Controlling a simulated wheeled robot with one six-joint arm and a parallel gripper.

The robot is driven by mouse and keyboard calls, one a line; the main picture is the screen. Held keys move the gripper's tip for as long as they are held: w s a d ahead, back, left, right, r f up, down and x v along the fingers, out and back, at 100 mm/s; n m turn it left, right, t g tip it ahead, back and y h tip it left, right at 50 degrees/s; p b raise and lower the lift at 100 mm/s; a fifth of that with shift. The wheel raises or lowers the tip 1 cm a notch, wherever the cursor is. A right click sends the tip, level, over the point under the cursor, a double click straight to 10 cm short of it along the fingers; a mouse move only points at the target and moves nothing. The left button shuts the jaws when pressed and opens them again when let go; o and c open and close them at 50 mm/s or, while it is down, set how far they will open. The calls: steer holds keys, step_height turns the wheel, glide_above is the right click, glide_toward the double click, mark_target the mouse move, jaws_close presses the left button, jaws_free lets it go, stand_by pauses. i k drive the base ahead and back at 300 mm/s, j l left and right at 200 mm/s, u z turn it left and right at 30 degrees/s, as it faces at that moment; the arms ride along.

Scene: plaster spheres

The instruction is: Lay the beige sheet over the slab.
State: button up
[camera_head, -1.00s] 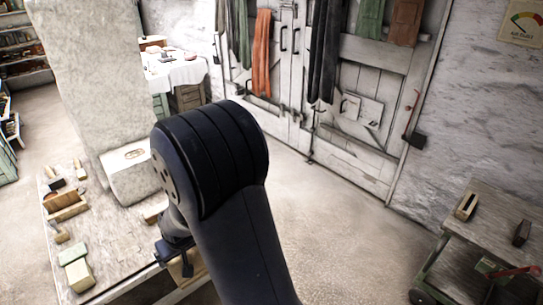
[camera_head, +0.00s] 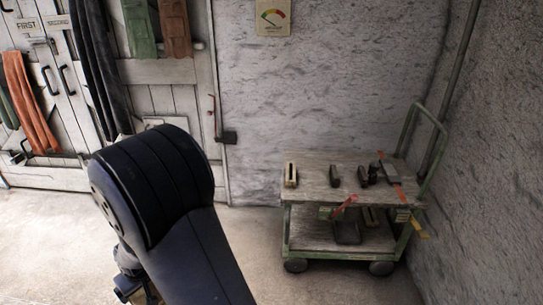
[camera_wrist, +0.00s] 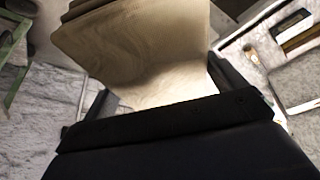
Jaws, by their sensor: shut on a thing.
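The beige sheet (camera_wrist: 140,45) is in the wrist view, a pale, faintly streaked piece with several layered edges at its upper left. It lies between the two dark fingers of my gripper (camera_wrist: 160,88), which is shut on it. In the head view only a small part of my gripper (camera_head: 130,285) shows at the lower edge, below my dark arm, with a bit of something tan beside it. I cannot make out the slab for certain in either current view.
A green-framed trolley (camera_head: 335,178) with tools on its top stands at the right by the rough grey wall (camera_head: 300,90). White doors (camera_head: 60,110) with hanging cloths are at the left. Bare floor (camera_head: 340,285) lies in front. Pale flat surfaces with tools show at the wrist view's right.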

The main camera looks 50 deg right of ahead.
mark_target(390, 170)
steer(key=l+z, duration=0.4)
steer(key=i+l+z, duration=0.1)
steer(key=l+z, duration=0.25)
steer(key=i+l+z, duration=0.1)
steer(key=l+z, duration=0.15)
steer(key=z, duration=0.15)
steer(key=i+l+z, duration=0.15)
steer(key=l+z, duration=0.25)
steer(key=i+l+z, duration=0.3)
steer(key=i+l, duration=0.85)
steer(key=l, duration=0.05)
